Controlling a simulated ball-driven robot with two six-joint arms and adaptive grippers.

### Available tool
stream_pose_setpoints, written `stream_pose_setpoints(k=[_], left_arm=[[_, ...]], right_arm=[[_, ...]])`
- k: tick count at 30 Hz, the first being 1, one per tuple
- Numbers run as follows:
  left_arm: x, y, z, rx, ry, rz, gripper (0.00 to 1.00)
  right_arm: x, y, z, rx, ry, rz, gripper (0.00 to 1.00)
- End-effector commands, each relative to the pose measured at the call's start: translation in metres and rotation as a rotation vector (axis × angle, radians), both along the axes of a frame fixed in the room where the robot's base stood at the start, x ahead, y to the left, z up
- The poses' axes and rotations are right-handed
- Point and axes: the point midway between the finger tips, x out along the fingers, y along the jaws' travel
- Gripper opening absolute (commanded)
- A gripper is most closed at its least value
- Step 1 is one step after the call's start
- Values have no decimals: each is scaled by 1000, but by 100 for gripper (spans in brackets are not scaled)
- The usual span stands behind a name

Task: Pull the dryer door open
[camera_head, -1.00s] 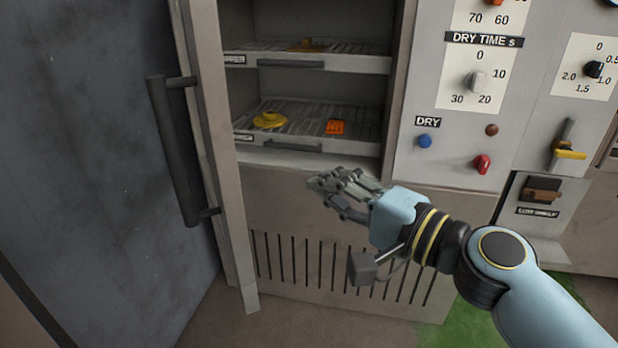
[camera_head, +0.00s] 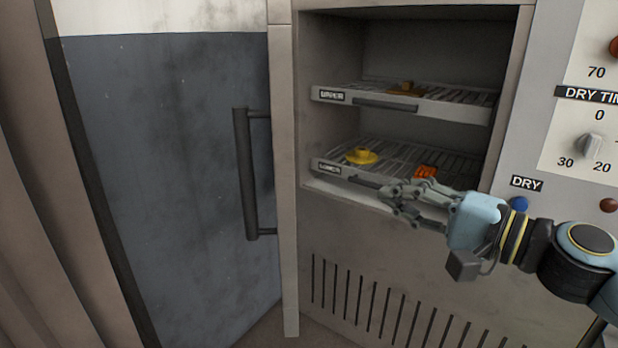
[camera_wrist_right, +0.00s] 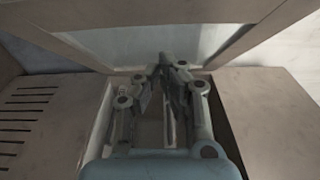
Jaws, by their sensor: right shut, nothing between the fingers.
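The dryer door (camera_head: 283,190) stands swung out, seen nearly edge-on at the left side of the dryer opening in the head view. Its dark bar handle (camera_head: 245,175) faces left, away from the opening. My right gripper (camera_head: 388,196) is shut and empty. In the head view it overlaps the front of the lower tray (camera_head: 330,170), to the right of the door and apart from the handle. Its fingers also show in the right wrist view (camera_wrist_right: 165,68), in front of pale panels. My left gripper is not in view.
Inside the dryer are an upper tray (camera_head: 450,108) and the lower tray, which holds a yellow piece (camera_head: 361,156) and an orange piece (camera_head: 425,172). A control panel (camera_head: 560,150) is at the right. A blue-grey wall (camera_head: 160,180) lies left of the door.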

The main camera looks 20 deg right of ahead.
Motion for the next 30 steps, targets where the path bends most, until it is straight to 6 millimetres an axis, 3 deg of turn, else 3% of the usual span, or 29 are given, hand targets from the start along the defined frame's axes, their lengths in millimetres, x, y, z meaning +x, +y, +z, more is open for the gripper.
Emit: stream_pose_setpoints(k=[3,6,17,24,30], left_arm=[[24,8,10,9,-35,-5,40],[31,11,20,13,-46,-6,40],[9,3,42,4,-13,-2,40],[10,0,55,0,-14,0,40],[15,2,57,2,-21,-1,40]], right_arm=[[9,4,3,2,-3,-3,0],[22,13,6,6,-2,-2,0],[87,53,4,3,-1,0,0],[93,84,2,2,1,1,0],[94,90,0,-1,0,1,0]])
